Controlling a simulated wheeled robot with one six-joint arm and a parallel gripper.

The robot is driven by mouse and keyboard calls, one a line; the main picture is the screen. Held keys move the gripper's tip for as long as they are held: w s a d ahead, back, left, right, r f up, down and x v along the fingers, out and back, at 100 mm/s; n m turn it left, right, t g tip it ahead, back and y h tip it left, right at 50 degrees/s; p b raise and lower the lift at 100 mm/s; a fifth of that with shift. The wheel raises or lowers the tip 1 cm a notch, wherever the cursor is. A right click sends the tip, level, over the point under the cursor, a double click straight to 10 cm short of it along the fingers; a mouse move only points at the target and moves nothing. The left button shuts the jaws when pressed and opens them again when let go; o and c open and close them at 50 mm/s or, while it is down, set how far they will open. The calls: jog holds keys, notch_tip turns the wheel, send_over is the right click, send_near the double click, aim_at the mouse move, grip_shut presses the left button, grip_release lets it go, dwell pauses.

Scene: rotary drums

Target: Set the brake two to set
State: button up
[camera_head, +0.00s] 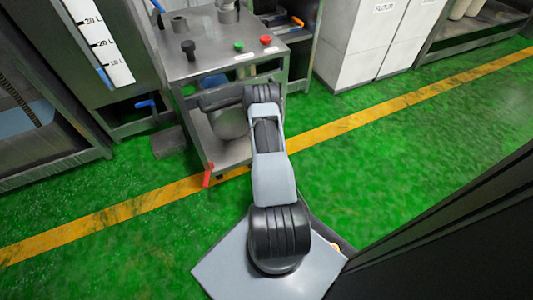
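No label naming brake two is readable, so I cannot tell which part it is. A red handle (208,174) hangs at the lower front corner of the steel cart (187,68). A black knob (188,47), a green button (239,46) and a red button (265,40) are on the cart's top. A blue lever (146,104) sits on the machine left of the cart. My arm reaches up from my base to the cart's front. Its grey end, with my gripper (197,101), points left there; the fingers are too small and dark to read.
A tank with a litre scale (101,42) stands at the left. An orange handle (297,21) is behind the cart. White flour bins (360,45) and a steel shelf (470,28) are at the upper right. The green floor (370,150) with its yellow line is clear.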

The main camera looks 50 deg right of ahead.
grip_shut()
dwell(0.5)
